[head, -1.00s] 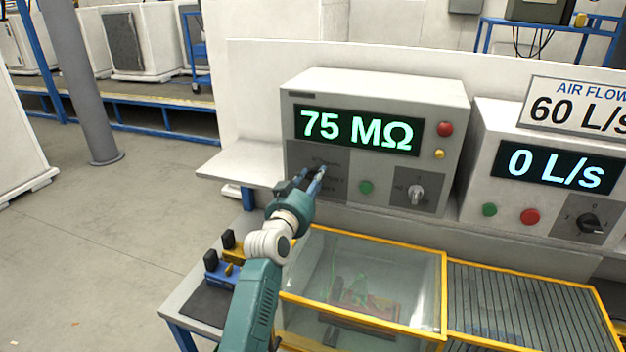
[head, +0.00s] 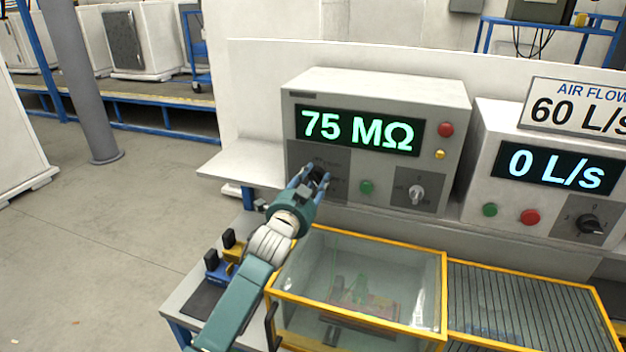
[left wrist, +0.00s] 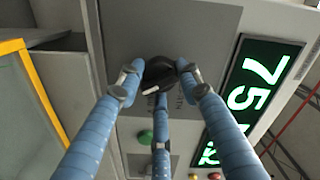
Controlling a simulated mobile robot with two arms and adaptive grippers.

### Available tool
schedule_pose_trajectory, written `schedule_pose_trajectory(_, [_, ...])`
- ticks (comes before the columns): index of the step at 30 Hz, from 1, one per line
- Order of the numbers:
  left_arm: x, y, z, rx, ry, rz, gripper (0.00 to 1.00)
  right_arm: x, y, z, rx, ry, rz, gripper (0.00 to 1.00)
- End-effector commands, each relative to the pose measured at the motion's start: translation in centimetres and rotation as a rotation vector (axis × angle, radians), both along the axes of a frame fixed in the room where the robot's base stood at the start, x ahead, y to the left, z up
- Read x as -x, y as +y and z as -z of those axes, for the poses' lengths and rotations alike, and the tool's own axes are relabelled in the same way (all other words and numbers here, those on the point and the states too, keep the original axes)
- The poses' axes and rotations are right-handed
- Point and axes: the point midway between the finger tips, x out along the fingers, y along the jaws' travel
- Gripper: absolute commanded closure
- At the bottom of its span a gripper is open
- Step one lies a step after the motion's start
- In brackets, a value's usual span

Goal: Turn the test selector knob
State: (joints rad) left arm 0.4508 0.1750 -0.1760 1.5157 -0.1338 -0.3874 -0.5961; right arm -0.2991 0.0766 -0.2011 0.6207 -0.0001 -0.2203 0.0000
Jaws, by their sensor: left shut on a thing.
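The grey test box (head: 375,90) reads 75 MΩ on its green display. The black selector knob (head: 319,174) is on the dark panel at its lower left, partly hidden by my fingers. It also shows in the left wrist view (left wrist: 158,74), with a pale pointer bar across it and blurred lettering below. My left gripper (head: 310,176) reaches the panel from the lower left. Its blue fingers (left wrist: 157,85) are closed around the knob, two at its sides and one below. My right gripper is not in view.
The same box has a green button (head: 366,187), a red button (head: 445,129) and a second, silver knob (head: 416,194). An airflow box (head: 500,130) reading 0 L/s stands at the right. A yellow-framed clear case (head: 445,290) is below the boxes.

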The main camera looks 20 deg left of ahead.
Motion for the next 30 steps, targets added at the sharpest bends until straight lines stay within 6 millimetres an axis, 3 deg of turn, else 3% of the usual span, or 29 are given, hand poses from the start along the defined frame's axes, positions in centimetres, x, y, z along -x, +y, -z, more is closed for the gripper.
schedule_pose_trajectory(1, [-0.03, -0.28, -0.84, -0.021, -0.017, 0.006, 0.91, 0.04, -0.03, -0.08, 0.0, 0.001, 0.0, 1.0])
schedule_pose_trajectory(23, [-0.03, -0.42, -0.8, -0.11, -0.021, 0.007, 0.91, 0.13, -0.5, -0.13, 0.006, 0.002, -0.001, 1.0])
schedule_pose_trajectory(24, [-0.02, -0.42, -0.8, -0.11, -0.021, 0.007, 0.61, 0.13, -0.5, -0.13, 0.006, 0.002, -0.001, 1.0])
schedule_pose_trajectory(27, [-0.02, -0.38, -0.7, -0.109, -0.019, 0.006, 0.46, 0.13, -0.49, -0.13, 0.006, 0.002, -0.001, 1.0])
schedule_pose_trajectory(30, [-0.01, -0.29, -0.5, -0.11, -0.014, 0.005, 0.46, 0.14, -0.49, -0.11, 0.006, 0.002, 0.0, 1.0])
